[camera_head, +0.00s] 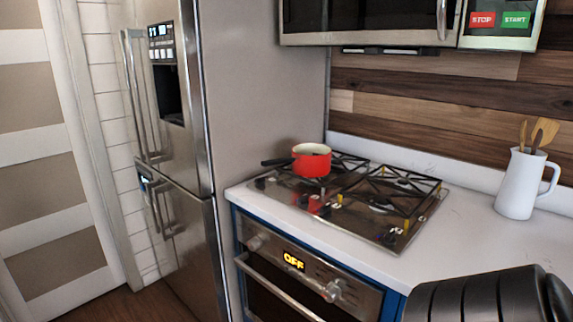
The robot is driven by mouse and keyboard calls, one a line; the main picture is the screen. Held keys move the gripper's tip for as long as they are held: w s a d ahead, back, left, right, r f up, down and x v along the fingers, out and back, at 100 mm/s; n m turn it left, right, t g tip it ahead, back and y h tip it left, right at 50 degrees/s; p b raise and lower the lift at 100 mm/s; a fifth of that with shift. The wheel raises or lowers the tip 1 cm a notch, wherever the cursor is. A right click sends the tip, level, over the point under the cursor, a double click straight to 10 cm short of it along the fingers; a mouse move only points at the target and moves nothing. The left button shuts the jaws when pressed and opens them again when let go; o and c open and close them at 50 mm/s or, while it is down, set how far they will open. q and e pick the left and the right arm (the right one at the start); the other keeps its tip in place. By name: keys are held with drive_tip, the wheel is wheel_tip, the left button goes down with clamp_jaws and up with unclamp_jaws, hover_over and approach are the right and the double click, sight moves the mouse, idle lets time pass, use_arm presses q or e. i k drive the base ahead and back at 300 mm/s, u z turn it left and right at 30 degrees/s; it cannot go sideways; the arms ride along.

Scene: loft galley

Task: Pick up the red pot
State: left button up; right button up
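The red pot (311,161) stands upright on the gas stove (383,236), at the stove's left side. Its rim and inside are cream, and its dark handle points left toward the fridge. The part of the inside that I see looks empty, but the bottom is hidden. Neither of my grippers is in view, and nothing is touching the pot.
A steel fridge (175,120) stands left of the counter. A microwave (370,22) hangs above the stove. A white pitcher with wooden utensils (516,185) stands at right. The oven (300,275) below reads OFF. A dark rounded shape covers the lower right; I cannot identify it.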

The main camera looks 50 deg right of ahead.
sight(307, 160)
drive_tip(key=i, duration=2.8)
drive_tip(key=z, duration=1.05)
